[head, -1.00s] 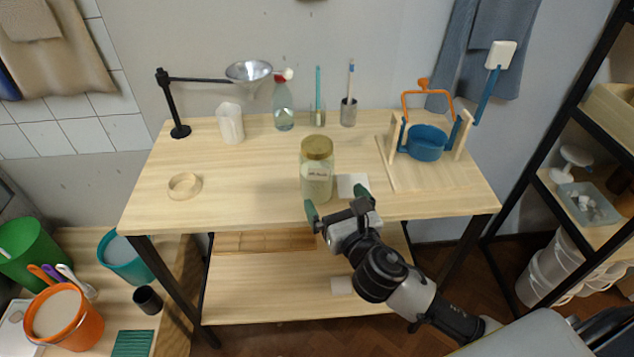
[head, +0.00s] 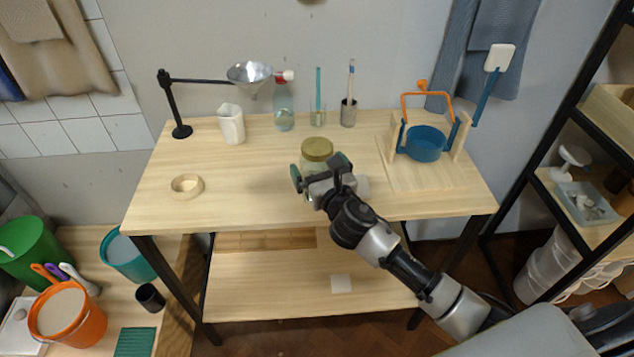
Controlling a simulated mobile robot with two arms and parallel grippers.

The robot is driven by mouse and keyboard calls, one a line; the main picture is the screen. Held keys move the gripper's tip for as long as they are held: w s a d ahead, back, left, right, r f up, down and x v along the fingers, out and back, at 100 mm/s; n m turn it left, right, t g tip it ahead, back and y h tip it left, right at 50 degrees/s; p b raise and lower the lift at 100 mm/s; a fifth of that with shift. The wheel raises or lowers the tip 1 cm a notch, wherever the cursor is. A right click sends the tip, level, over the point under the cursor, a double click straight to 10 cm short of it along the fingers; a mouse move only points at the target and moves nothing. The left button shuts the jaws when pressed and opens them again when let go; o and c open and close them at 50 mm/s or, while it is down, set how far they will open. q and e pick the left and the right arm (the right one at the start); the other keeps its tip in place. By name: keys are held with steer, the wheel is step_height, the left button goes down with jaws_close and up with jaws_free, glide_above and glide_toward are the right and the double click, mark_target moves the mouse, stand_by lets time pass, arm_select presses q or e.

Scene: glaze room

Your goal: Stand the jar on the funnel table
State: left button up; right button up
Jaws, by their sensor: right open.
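The jar (head: 317,150) is clear with a gold lid and stands upright on the wooden table (head: 240,190), near its middle. My right gripper (head: 319,171) is open at the jar's near side and covers most of its body and label. Its green-padded fingertips appear on the left and right of the jar. I cannot tell whether they touch it. A metal funnel (head: 250,74) hangs on a black stand (head: 170,105) at the table's back left. My left gripper is not in view.
A wooden ring (head: 187,186) lies at the table's left. A white pitcher (head: 231,124), spray bottle (head: 284,110) and brush cups (head: 348,112) line the back. A blue pot (head: 425,144) in a wooden frame stands at right. The front left of the table is clear.

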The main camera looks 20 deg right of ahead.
steer(key=shift+c, duration=0.2)
steer(key=c, duration=1.7)
steer(key=shift+r, duration=0.1)
jaws_close()
steer(key=shift+r, duration=0.15)
